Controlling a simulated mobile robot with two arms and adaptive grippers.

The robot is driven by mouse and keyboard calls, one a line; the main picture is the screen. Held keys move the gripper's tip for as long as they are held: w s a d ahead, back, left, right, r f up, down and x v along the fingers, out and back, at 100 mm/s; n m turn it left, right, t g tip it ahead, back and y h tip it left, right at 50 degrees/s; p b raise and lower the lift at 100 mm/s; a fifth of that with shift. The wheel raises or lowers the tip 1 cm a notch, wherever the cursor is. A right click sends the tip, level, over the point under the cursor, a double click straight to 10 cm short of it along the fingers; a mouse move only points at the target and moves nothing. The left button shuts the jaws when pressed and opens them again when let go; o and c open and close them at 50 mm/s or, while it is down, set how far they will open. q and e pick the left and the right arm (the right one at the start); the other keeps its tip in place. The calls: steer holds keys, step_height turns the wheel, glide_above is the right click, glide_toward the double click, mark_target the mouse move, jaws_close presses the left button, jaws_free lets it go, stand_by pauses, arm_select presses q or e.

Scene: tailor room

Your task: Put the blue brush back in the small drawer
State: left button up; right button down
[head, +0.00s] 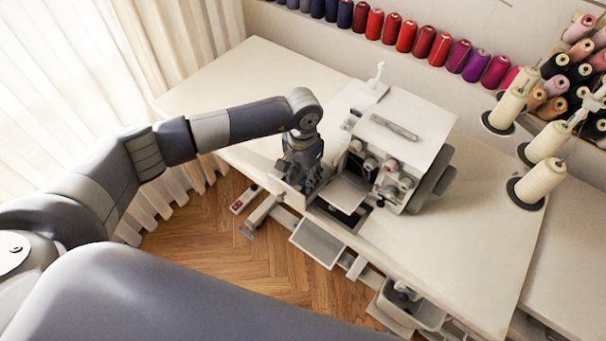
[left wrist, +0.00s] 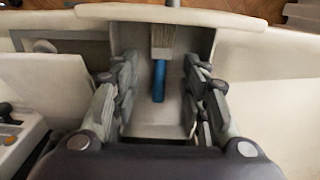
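In the left wrist view the blue brush (left wrist: 158,80) lies inside the open small drawer (left wrist: 147,131), with its blue handle toward me and its pale bristles toward the drawer's front panel. My left gripper (left wrist: 161,92) is open, its fingers apart on both sides of the brush without touching it. The fingers reach down over or into the drawer; their exact depth is hard to tell. In the head view my left gripper (head: 303,183) points down at the left side of the sewing machine, and the brush cannot be made out there. My right gripper is not in view.
The white sewing machine (head: 402,140) stands close to the right of my left gripper on the white table (head: 470,240). A bin (head: 412,305) hangs below the table's front edge. Thread cones (head: 540,180) stand at the right. The table's back left part is clear.

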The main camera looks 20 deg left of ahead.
arm_select(q)
steer(key=shift+r, duration=0.15)
step_height(320, 180, up, 12)
stand_by(0.5)
